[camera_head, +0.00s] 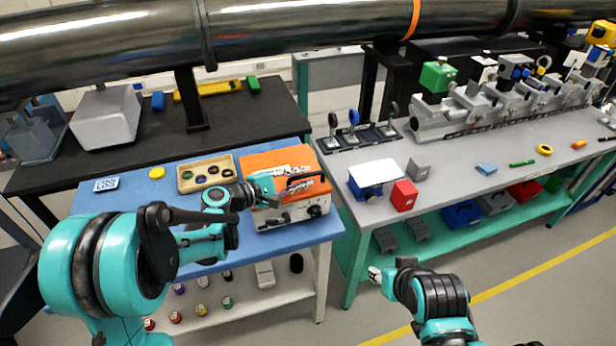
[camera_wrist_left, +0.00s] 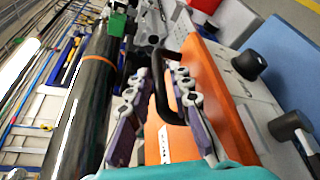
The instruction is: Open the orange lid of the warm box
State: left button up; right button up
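The warm box (camera_head: 290,218) stands on the blue-topped table, pale grey with dark knobs on its front. Its orange lid (camera_head: 262,162) lies closed on top and also shows in the left wrist view (camera_wrist_left: 202,85). A black bar handle (camera_wrist_left: 163,88) rises from the lid. My left gripper (camera_head: 292,186) is over the lid's front part. In the left wrist view its open fingers (camera_wrist_left: 158,95) lie on either side of the handle, the right finger closer to it. Contact cannot be told. My right gripper (camera_head: 376,274) is low in front of the grey bench, its fingers unclear.
A wooden tray (camera_head: 190,187) with small round parts and a yellow object (camera_head: 157,173) lie left of the box. A red block (camera_head: 403,196) and a blue stand (camera_head: 366,190) are on the bench to the right. A large pipe (camera_head: 290,30) crosses above.

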pick_arm(q)
jog(key=shift+x, duration=0.95)
grip_shut()
jog(key=shift+r, duration=0.1)
